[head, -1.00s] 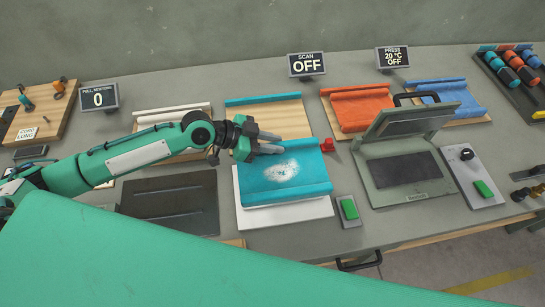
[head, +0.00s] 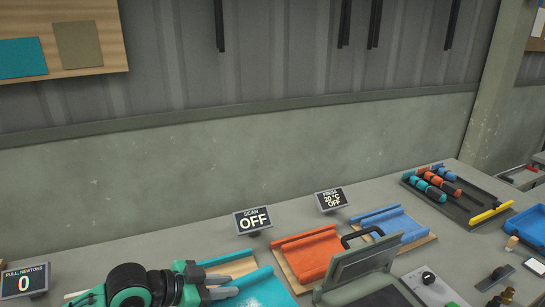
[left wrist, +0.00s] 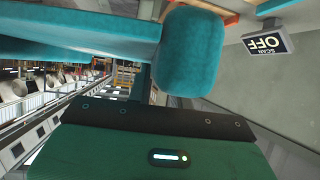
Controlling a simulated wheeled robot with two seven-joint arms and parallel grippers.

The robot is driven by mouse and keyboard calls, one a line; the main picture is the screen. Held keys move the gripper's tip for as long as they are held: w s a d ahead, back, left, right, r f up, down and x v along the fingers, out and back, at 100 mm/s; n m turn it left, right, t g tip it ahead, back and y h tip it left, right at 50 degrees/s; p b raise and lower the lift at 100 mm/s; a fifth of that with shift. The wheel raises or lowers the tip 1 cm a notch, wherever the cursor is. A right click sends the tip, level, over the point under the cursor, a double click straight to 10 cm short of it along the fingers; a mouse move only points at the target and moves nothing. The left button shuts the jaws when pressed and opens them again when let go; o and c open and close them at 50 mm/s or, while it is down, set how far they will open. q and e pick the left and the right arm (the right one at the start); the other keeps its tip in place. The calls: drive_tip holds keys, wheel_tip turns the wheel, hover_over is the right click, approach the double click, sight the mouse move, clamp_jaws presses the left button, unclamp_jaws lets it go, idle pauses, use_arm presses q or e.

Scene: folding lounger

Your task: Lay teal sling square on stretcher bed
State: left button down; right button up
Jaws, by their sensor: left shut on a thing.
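The teal sling (head: 264,291) shows at the bottom edge of the head view, mostly cut off by the frame. My left gripper (head: 224,287) reaches it from the left, its grey fingers at the sling's edge and shut on it. In the left wrist view the teal sling (left wrist: 190,55) fills the upper middle, close to the camera, with a thick rounded end. The fingertips' hold is hidden there. The stretcher bed is not in the head view now. My right gripper is not in view.
Orange sling (head: 309,255) and blue sling (head: 392,226) lie on boards to the right. The raised press lid (head: 362,262) stands nearby. SCAN sign (head: 253,219) and PRESS sign (head: 331,199) read OFF; the pull display (head: 24,281) reads 0. A dark tray (head: 462,200) holds coloured rollers.

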use_arm(q)
drive_tip(key=w+a+f+n+t+y, duration=0.35)
drive_tip(key=a+n+t+y, duration=0.25)
drive_tip(key=a+n+y, duration=0.5)
drive_tip(key=s+d+f, duration=0.1)
drive_tip(key=s+f, duration=0.2)
drive_tip(key=s, duration=0.6)
drive_tip(key=shift+s+f+n+h, duration=0.25)
drive_tip(key=shift+s+n+h, duration=0.05)
drive_tip(key=shift+n, duration=0.1)
